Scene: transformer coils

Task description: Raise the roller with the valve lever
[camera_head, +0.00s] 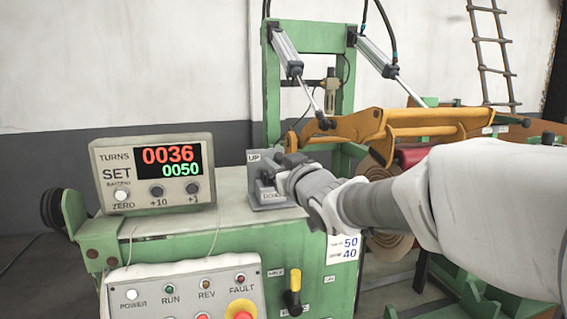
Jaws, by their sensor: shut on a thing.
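The valve lever block (262,200) stands on top of the green machine cabinet, a grey box with an UP label at its upper end and a DOWN label lower down. My gripper (279,172) reaches in from the right and is shut at the block, on the valve lever. The lever itself is mostly hidden by my gripper, so its exact position cannot be told. The red roller (412,155) shows behind my arm, below the orange arm frame (425,123), and is largely hidden by my forearm. Two air cylinders (287,52) slope down towards the orange frame.
A counter box (153,172) reading 0036 over 0050 stands left of the valve block. A control panel (185,292) with lamps and a red button is at the front. A yellow-handled switch (292,290) sits on the cabinet front. A ladder leans on the back wall.

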